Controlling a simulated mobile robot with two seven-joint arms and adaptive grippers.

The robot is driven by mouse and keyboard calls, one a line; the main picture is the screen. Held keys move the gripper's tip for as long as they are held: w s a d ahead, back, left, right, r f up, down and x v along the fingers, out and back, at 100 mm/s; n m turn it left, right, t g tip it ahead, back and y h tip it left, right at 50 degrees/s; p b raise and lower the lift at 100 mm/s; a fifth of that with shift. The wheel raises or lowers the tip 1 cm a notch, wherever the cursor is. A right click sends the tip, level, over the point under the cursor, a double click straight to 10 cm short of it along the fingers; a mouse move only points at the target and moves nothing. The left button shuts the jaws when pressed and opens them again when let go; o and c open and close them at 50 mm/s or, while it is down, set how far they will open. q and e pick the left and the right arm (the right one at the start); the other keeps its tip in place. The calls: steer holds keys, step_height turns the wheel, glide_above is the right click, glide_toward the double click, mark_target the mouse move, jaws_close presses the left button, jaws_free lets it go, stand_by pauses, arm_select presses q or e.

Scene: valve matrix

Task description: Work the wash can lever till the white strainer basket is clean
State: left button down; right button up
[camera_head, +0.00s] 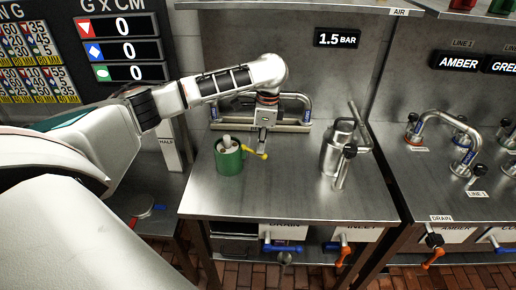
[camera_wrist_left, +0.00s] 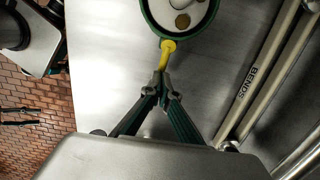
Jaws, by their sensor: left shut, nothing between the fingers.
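The green wash can (camera_head: 231,161) stands on the steel bench, and its rim shows at the top of the left wrist view (camera_wrist_left: 147,18). The white strainer basket (camera_head: 227,146) sits inside it; in the left wrist view (camera_wrist_left: 166,10) it carries brownish spots. The yellow lever (camera_head: 248,151) sticks out from the can's right side towards my gripper, and it also shows in the left wrist view (camera_wrist_left: 168,47). My left gripper (camera_head: 262,151) points down at the lever's outer end with its fingers shut and empty. Its fingertips (camera_wrist_left: 160,78) overlap the lever in view; contact is unclear. My right gripper is out of view.
A steel canister (camera_head: 336,148) with a bent pipe stands to the right on the bench. A bent pipe rail (camera_head: 300,112) runs behind my gripper. Valves with blue (camera_head: 283,248) and orange handles hang below the front edge.

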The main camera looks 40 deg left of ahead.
arm_select(q)
steer(key=d, duration=0.1)
steer(key=w+d, duration=0.1)
steer(key=shift+w+d+r, duration=0.3)
steer(key=shift+r, duration=0.1)
step_height(320, 180, up, 12)
steer(key=d, duration=0.1)
steer(key=shift+w, duration=0.3)
stand_by(0.3)
stand_by(0.8)
